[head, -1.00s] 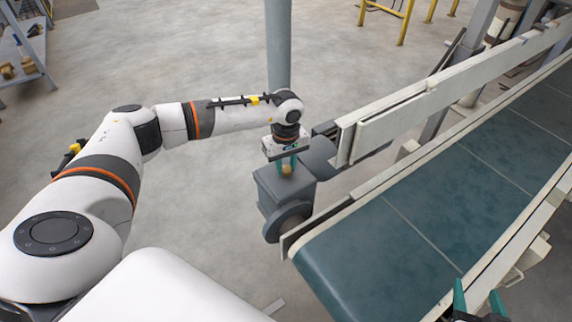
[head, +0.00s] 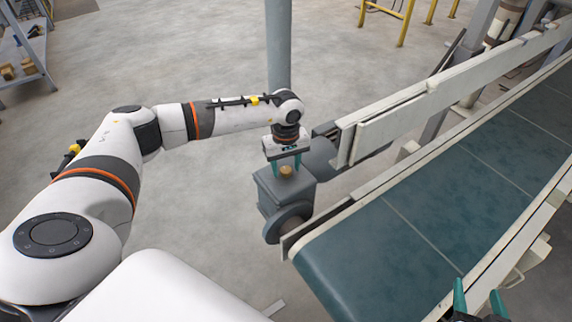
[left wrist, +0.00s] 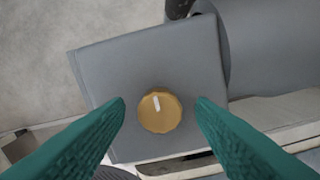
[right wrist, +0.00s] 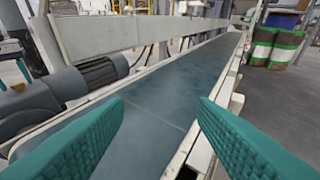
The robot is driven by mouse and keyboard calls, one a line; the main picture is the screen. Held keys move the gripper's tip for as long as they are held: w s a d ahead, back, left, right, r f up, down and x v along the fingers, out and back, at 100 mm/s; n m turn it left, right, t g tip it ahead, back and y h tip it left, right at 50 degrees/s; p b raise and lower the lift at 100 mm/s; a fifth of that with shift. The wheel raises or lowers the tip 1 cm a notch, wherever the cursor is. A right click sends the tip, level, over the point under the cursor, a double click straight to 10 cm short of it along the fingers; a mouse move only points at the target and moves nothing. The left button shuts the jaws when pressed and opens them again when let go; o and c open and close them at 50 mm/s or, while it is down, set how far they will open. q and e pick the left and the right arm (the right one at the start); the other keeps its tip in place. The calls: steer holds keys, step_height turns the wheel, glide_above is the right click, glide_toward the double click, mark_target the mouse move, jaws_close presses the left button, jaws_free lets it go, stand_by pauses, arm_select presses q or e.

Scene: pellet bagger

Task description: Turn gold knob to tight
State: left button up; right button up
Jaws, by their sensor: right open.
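The gold knob (head: 286,171) sits on top of a grey box (head: 270,190) beside the conveyor's end. In the left wrist view the knob (left wrist: 160,110) is round and ridged, with a white mark pointing up and slightly left. No tight label is visible. My left gripper (head: 285,164) points down above the knob. Its green fingers (left wrist: 162,105) are spread wide, one on each side of the knob and apart from it. My right gripper (head: 478,300) is open and empty over the near edge of the conveyor; its two fingers (right wrist: 160,110) also show in the right wrist view.
The conveyor belt (head: 400,240) with pale side rails (head: 440,95) runs to the upper right. A grey motor (right wrist: 60,90) is beside the belt. A grey post (head: 278,50) stands behind my left wrist. Open floor lies left of the box.

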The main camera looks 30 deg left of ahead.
mark_target(286, 170)
arm_select(q)
steer(key=shift+r, duration=0.3)
step_height(286, 170, up, 11)
steer(key=p, duration=0.3)
steer(key=shift+r, duration=0.15)
arm_select(e)
steer(key=s+d+f+g+h, duration=0.2)
steer(key=s+d+f+g, duration=0.1)
steer(key=s+f+g, duration=0.4)
steer(key=shift+s+d+f+g, duration=0.25)
steer(key=shift+s+d+g, duration=0.1)
steer(key=shift+s, duration=0.7)
